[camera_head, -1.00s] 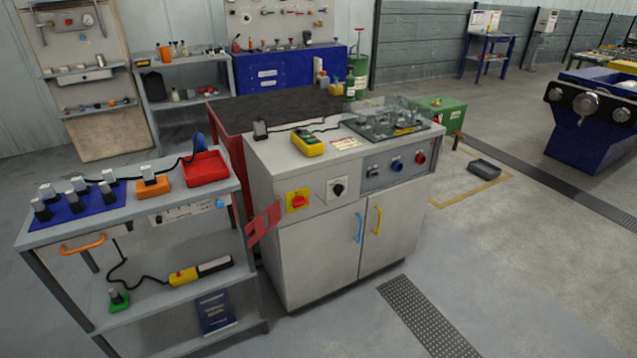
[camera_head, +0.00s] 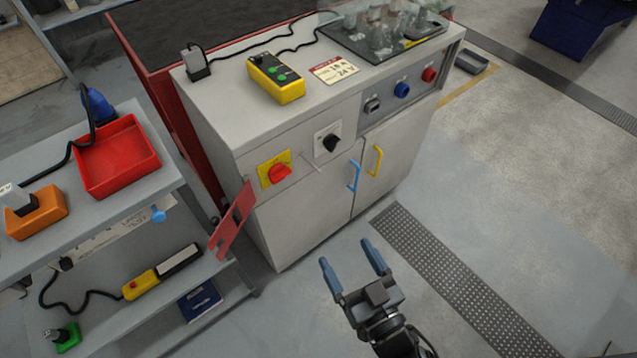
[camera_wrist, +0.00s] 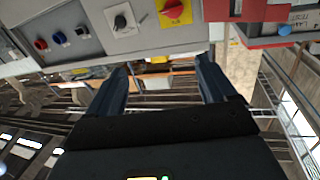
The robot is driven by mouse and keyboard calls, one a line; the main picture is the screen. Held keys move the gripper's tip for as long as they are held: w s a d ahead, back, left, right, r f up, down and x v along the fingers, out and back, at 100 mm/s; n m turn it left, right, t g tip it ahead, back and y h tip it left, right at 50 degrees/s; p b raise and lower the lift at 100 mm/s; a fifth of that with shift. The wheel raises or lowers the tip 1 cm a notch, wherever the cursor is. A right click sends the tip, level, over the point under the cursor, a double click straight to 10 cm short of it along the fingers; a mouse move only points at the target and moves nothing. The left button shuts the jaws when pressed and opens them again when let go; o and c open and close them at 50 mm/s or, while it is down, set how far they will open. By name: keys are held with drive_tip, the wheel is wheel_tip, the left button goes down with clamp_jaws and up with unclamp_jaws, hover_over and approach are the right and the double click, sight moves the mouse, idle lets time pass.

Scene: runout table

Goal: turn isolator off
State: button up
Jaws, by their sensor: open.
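The isolator is a red rotary knob (camera_head: 279,173) on a yellow plate (camera_head: 265,168), on the front of the grey cabinet (camera_head: 300,232). It also shows in the wrist view as a red knob (camera_wrist: 174,10) near the top edge. A black rotary knob (camera_head: 332,142) on a white plate sits to its right in the head view. My gripper (camera_head: 350,261) is open and empty, in front of the cabinet, below and right of the isolator. In the wrist view my fingers (camera_wrist: 160,84) are spread apart, with nothing between them.
A red hinged flap (camera_head: 233,220) sticks out beside the cabinet's left edge. A grey shelf cart with a red tray (camera_head: 117,155) stands close on the left. A blue handle (camera_head: 354,176) and a yellow handle (camera_head: 376,160) project from the doors.

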sight(283, 178)
drive_tip(key=w+a+f+n+y+b, duration=0.1)
drive_tip(key=w+a, duration=0.2)
drive_tip(key=w, duration=0.3)
drive_tip(key=w+a+f+n+g+y+b, duration=0.1)
drive_tip(key=w+a, duration=0.3)
drive_tip(key=w, duration=0.3)
drive_tip(key=w+a+f+n+y+b, duration=0.1)
drive_tip(key=w+a+b, duration=0.1)
drive_tip(key=w+a, duration=0.2)
drive_tip(key=shift+w+g+y, duration=0.3)
drive_tip(key=shift+w, duration=1.25)
drive_tip(key=shift+w+a+r, duration=0.1)
drive_tip(key=shift+w+a, duration=0.1)
drive_tip(key=shift+w, duration=0.15)
drive_tip(key=shift+c, duration=0.2)
drive_tip(key=c, duration=1)
